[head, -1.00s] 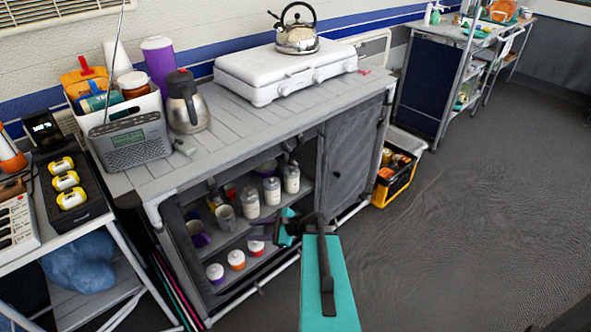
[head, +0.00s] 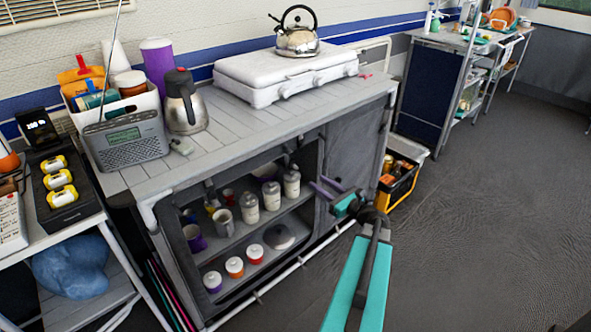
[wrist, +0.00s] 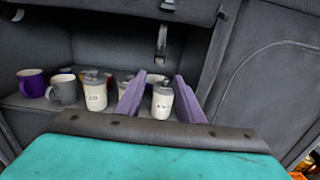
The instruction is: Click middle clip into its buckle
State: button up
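My gripper (head: 326,188) is at the right part of the open cabinet front, below the counter edge. In the wrist view its two purple fingers (wrist: 160,76) are apart, with nothing held between them. A grey strap with a clip (wrist: 161,42) hangs from the top of the cabinet opening, ahead of and above the fingertips and apart from them. In the head view hanging hardware (head: 291,146) is small under the counter edge. Another light clip (wrist: 15,14) shows at upper left.
White canisters (wrist: 95,92) and mugs (wrist: 31,83) stand on the shelf behind the fingers. A closed grey fabric panel (wrist: 270,70) is at right. The counter (head: 200,155) is above, carrying a radio (head: 125,139) and stove (head: 285,75). Floor at right is clear.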

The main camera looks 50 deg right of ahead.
aim_at(297, 169)
jog(key=w, duration=0.4)
jog(key=w+b, duration=0.1)
jog(key=w, duration=0.4)
jog(key=w+d, duration=0.1)
jog(key=w, duration=0.3)
jog(key=shift+w, duration=0.4)
grip_shut()
